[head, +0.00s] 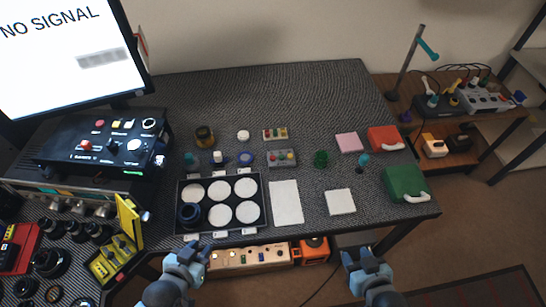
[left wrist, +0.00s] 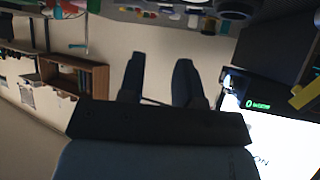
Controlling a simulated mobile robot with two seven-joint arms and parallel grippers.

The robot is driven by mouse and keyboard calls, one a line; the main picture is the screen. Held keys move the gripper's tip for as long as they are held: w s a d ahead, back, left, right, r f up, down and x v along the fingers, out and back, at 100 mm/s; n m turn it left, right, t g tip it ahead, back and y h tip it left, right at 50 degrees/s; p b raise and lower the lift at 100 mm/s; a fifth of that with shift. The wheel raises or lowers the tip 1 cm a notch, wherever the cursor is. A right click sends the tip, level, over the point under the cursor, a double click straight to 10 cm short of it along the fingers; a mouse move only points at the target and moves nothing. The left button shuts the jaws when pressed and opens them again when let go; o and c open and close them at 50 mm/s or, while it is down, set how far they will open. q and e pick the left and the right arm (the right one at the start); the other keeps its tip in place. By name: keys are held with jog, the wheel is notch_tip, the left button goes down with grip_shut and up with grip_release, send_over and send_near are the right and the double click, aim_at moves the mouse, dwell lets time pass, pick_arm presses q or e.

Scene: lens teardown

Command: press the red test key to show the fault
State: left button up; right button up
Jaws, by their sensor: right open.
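A black control unit (head: 105,142) stands at the left of the desk below the monitor. It carries a red key (head: 86,145) on its front left and another red button (head: 100,124) higher up; I cannot read which is the test key. The monitor (head: 62,50) reads "NO SIGNAL". My left gripper (head: 195,252) is at the desk's front edge, right of and nearer than the unit, touching no key. Its two fingers (left wrist: 158,82) show apart and empty in the left wrist view. My right gripper (head: 360,257) is open and empty, in front of the desk.
A black tray (head: 181,215) with round white pads lies mid-desk, near a small grey button box (head: 282,158). A yellow stand (head: 130,222) and black lens parts (head: 51,262) are at the left front. Green (head: 405,182) and red (head: 383,138) cases sit at the right.

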pick_arm(q)
grip_shut()
jog(key=shift+s, duration=0.15)
dwell(1.4)
